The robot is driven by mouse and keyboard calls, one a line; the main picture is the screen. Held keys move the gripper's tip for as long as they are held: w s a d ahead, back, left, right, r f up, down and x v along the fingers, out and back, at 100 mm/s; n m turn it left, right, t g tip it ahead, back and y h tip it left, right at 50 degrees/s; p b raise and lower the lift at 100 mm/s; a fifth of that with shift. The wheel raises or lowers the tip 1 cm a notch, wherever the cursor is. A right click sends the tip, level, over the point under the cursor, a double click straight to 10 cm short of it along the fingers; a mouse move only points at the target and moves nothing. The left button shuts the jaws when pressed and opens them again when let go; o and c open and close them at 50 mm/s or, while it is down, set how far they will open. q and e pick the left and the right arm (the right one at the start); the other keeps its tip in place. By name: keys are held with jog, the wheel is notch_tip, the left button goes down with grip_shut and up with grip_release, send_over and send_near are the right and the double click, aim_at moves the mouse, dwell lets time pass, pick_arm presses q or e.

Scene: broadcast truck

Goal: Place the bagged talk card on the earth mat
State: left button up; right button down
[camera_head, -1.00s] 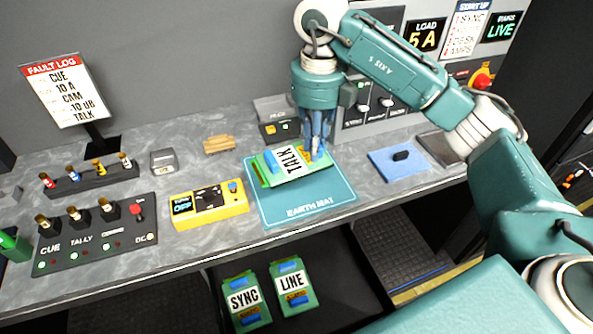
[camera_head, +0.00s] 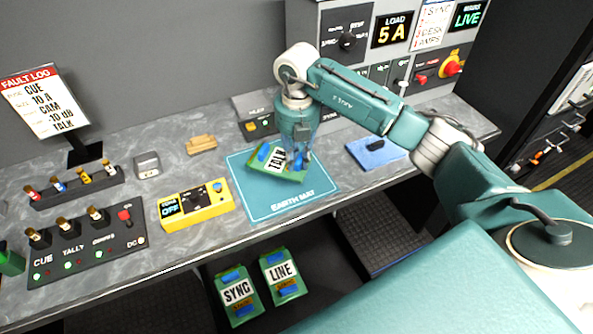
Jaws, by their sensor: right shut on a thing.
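The talk card (camera_head: 275,160) is a green board with a white TALK label and blue parts; I cannot make out its bag clearly. It is at the back half of the teal earth mat (camera_head: 288,197), looking tilted, and I cannot tell whether it touches the mat. My right gripper (camera_head: 299,158) points down from above and is shut on the card's right end. Its fingers hide part of that end. The front of the mat, with its EARTH MAT lettering, is bare. My left gripper is not in view.
A yellow meter (camera_head: 196,205) stands left of the mat, with a tan block (camera_head: 201,144) behind it. A blue cloth or pad (camera_head: 376,152) lies to the right. A grey box (camera_head: 255,115) stands behind. SYNC (camera_head: 238,293) and LINE (camera_head: 283,273) cards lie below the bench.

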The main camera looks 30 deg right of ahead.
notch_tip(320, 180, down, 6)
jog(key=shift+f+p, duration=0.1)
jog(key=shift+p, duration=0.65)
jog(key=shift+f, duration=0.25)
jog(key=shift+f, duration=0.2)
jog(key=c, duration=1.6)
grip_release()
jog(key=shift+r, duration=0.15)
